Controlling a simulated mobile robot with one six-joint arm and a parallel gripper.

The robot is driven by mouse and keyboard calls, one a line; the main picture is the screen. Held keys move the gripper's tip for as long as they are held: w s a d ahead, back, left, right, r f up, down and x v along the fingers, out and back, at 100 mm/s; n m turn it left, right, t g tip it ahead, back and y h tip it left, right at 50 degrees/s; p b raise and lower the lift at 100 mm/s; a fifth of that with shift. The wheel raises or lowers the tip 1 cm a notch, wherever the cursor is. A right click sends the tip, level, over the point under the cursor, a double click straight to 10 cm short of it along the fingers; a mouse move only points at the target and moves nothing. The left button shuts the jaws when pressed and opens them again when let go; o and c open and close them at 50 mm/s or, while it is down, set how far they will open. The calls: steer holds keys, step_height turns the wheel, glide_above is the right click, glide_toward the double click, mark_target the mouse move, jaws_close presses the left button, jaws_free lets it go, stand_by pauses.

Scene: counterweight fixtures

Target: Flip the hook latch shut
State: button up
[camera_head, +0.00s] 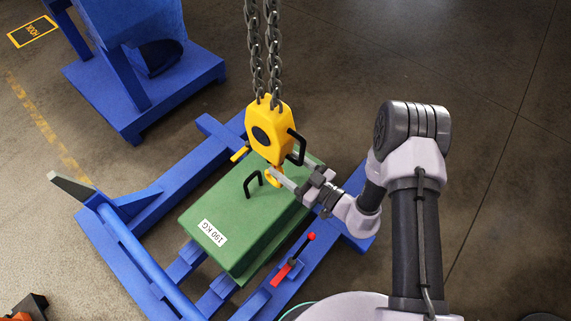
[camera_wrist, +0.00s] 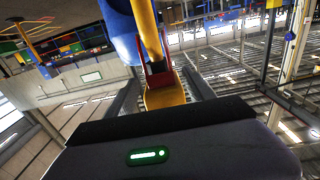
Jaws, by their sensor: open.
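The yellow hook block (camera_head: 270,130) hangs from chains above the green counterweight, with its yellow hook (camera_head: 272,177) at the lower end. In the wrist view the yellow hook (camera_wrist: 164,97) shows close up. A red latch (camera_wrist: 158,78) with two upright arms sits on it. I cannot tell clearly whether the latch bridges the hook's mouth. My gripper (camera_head: 289,170) reaches in from the right, close to the hook. Its two grey fingers are apart, one on each side of the hook in the wrist view (camera_wrist: 163,84). Contact with the latch cannot be made out.
The green counterweight (camera_head: 213,256), labelled 190 KG, has a black handle (camera_head: 252,184) beside the hook. It sits in a blue frame (camera_head: 172,205). A red lever (camera_head: 283,274) stands on the near right side. Another blue fixture (camera_head: 105,87) is at the upper left.

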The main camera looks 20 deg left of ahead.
steer(key=shift+w+a, duration=0.1)
steer(key=shift+a, duration=0.15)
jaws_close()
